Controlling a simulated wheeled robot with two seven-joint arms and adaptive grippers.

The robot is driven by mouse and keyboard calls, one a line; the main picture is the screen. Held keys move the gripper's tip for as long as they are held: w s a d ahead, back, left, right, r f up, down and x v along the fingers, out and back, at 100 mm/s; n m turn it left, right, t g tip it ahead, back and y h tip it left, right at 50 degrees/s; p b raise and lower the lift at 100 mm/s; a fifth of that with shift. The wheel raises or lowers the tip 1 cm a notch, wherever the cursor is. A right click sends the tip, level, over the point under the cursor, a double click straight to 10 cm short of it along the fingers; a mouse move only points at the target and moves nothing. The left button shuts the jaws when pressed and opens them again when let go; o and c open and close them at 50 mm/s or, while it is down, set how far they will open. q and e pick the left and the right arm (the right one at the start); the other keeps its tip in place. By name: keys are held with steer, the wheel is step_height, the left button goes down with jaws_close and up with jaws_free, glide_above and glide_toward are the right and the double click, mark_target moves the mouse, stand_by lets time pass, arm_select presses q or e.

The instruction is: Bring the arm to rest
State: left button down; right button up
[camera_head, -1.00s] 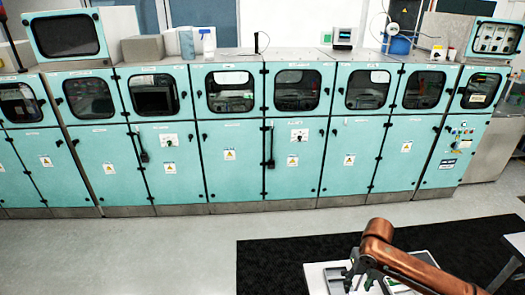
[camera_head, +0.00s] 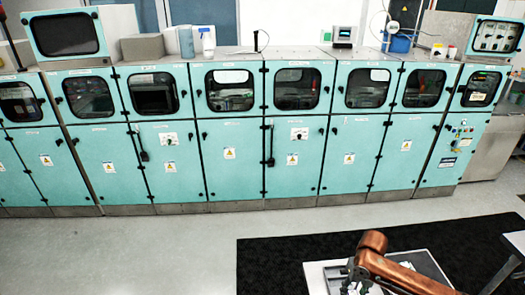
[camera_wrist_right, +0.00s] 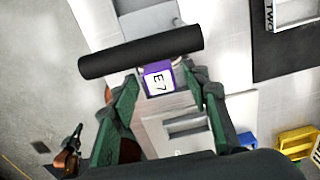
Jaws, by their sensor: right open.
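My right gripper (camera_head: 352,278) is at the bottom of the head view, over a pale board (camera_head: 318,275) on the black mat. In the right wrist view its green fingers (camera_wrist_right: 160,88) are spread apart. A purple block labelled E7 (camera_wrist_right: 158,80) shows between and beyond the fingertips, beside a black cylinder (camera_wrist_right: 140,52). I cannot tell whether the fingers touch the block. A small copper arm end with a dark tip (camera_wrist_right: 72,145), apparently my left gripper, shows at the lower left of the wrist view; its jaws are too small to read.
A row of turquoise cabinets (camera_head: 230,165) lines the back. Open grey floor (camera_head: 130,245) lies in front, with a black mat (camera_head: 270,260) at the lower right. Yellow (camera_wrist_right: 295,140) and blue (camera_wrist_right: 247,139) bins show at the right of the wrist view.

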steer(key=s+a+r+b, duration=0.1)
steer(key=s+a+r, duration=0.2)
steer(key=s+r, duration=0.35)
steer(key=s+a+r, duration=0.3)
steer(key=s+r, duration=0.2)
steer(key=s, duration=0.2)
steer(key=w+a+f+m+b, duration=0.1)
steer(key=f+m, duration=0.3)
steer(key=m, duration=0.9)
steer(key=w+a+f+m+b, duration=0.2)
steer(key=f+m+b, duration=0.2)
steer(key=m, duration=0.9)
steer(key=shift+a+f+m, duration=0.25)
steer(key=shift+f+m, duration=0.05)
steer(key=shift+m, duration=0.1)
